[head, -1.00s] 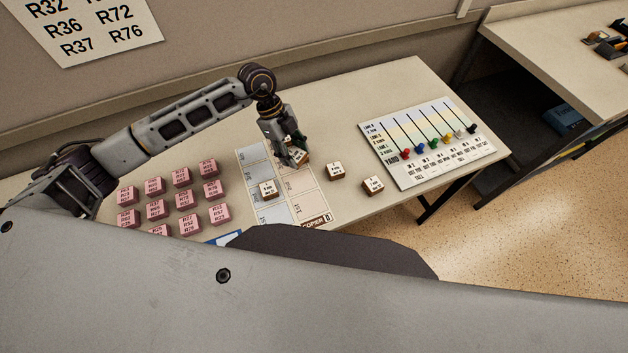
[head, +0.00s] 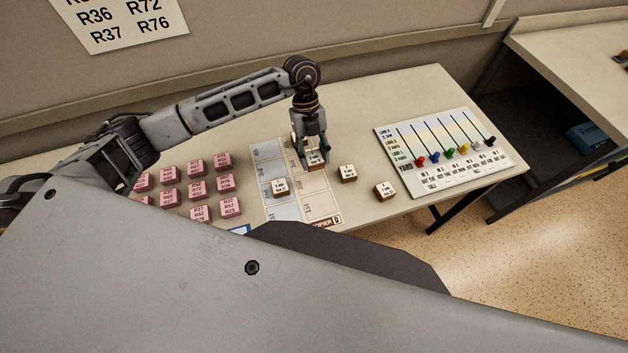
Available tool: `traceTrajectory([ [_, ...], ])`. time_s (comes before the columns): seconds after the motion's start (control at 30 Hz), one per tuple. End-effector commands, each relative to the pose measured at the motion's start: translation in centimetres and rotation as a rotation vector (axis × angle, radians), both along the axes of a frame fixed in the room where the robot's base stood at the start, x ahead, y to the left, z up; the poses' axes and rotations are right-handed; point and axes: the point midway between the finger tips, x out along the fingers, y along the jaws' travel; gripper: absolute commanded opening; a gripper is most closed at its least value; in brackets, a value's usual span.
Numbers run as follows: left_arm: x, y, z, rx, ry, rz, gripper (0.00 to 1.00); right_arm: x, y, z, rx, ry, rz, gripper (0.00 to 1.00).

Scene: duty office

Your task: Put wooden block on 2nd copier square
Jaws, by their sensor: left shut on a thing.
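My left gripper (head: 314,160) points down over the right-hand column of the copier sheet (head: 318,203). It is shut on a wooden block (head: 317,157) with a white printed top, and its fingers hide part of the block. I cannot tell whether the block touches the sheet. A second wooden block (head: 280,186) sits on the sheet's left-hand column. Two more wooden blocks, a nearer-left one (head: 347,173) and one farther right (head: 385,191), rest on the bare table right of the sheet. My right gripper is not in view.
Rows of pink blocks (head: 196,188) stand left of the sheet. A board with coloured sliders (head: 449,151) lies at the table's right end. The table (head: 410,95) is clear behind the blocks. My grey body hides the near edge.

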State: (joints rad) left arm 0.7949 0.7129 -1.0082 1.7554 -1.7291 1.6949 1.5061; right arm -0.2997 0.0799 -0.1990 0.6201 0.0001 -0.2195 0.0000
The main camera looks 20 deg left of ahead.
Motion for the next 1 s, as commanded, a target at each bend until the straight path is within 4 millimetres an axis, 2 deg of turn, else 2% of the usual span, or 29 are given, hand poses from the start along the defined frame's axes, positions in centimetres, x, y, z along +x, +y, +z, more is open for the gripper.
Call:
traceTrajectory([
  [0.53, 0.0, 0.0, -0.4, 0.001, 0.002, -0.019, 0.17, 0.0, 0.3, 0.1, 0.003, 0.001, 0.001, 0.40],
  [1.0, 0.0, 0.0, -5.8, 0.001, 0.003, -0.018, 0.17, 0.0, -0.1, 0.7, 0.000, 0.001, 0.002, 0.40],
])
